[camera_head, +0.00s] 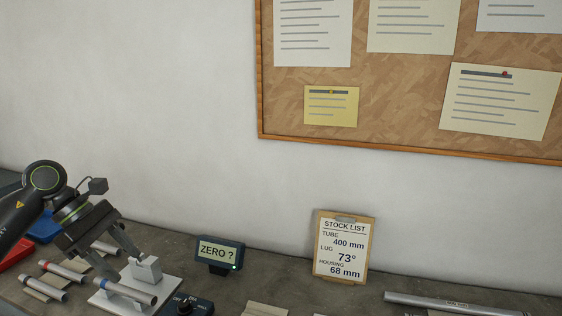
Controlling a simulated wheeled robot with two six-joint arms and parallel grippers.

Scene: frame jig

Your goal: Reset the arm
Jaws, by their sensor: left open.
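My left arm comes in from the left. Its left gripper (124,262) is open, with the fingers pointing down and to the right over a white fixture plate (110,302). A light grey block (146,270) stands on the plate close to the fingertips; I cannot tell whether they touch it. A grey cylinder with a blue band (130,291) lies at the front of the plate. I see nothing between the fingers. My right gripper is not in view.
A display reading "ZERO ?" (220,253), a dark knob box (186,306) and a stock list clipboard (344,246) stand on the grey bench. Banded cylinders (62,271) and red (14,252) and blue (44,228) bins are left. A long metal tube (450,304) lies right.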

